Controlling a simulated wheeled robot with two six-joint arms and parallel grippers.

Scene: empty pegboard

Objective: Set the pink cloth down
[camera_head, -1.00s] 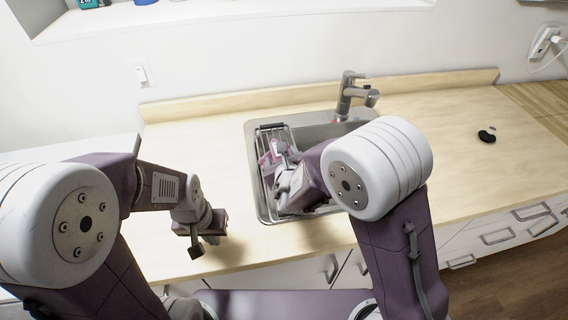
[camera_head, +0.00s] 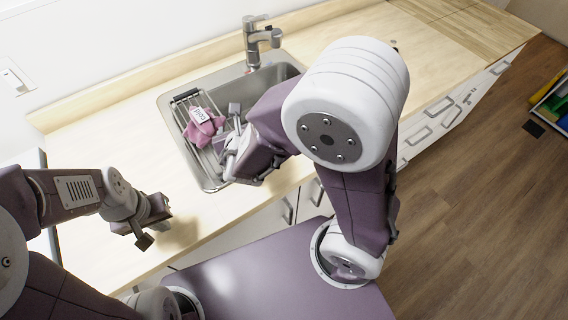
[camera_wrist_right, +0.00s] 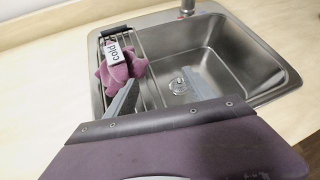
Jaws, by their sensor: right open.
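The pink cloth (camera_head: 202,130) lies crumpled on the wire rack (camera_head: 185,97) at the left side of the sink. A white tag reading "cold" is on it. In the right wrist view the cloth (camera_wrist_right: 121,74) is at the upper left, just beyond one fingertip. My right gripper (camera_head: 227,134) is open and empty beside the cloth, over the sink; its two fingers also show in the wrist view (camera_wrist_right: 163,88), spread apart. My left gripper (camera_head: 150,222) hangs above the counter at the left, away from the cloth. Its jaw opening is not clear.
The steel sink (camera_head: 274,75) has a faucet (camera_head: 256,38) behind it. The wooden counter (camera_head: 350,30) is clear to the right of the sink and at its left. A colorful bin (camera_head: 553,100) shows at the far right above the wood floor.

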